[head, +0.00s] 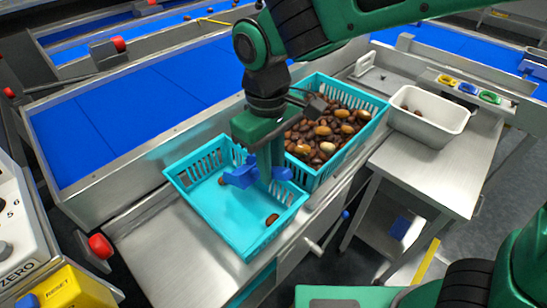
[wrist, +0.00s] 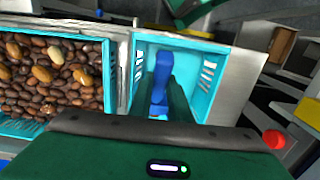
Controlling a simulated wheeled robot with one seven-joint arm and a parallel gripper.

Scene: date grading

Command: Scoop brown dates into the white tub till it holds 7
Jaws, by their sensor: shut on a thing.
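My gripper (head: 264,178) is over the near turquoise crate (head: 236,244), with its green fingers shut on a blue tool (head: 240,177), which looks like a scoop. Blue shows on both sides of the fingers; whether it holds any date is hidden. The tool also shows in the wrist view (wrist: 160,85). A brown date (head: 272,219) lies on that crate's floor near its right corner. Brown dates (head: 312,132), mixed with several lighter tan ones, fill the far turquoise crate (head: 366,98). The white tub (head: 447,130) stands at the right with a little brown fruit inside at its left end.
A steel table (head: 425,172) carries the tub. Yellow, blue and green items (head: 468,88) sit on a ledge behind it. A blue conveyor belt (head: 130,115) runs behind the crates. A red knob (head: 100,246) and a yellow RESET box (head: 75,287) are at the left.

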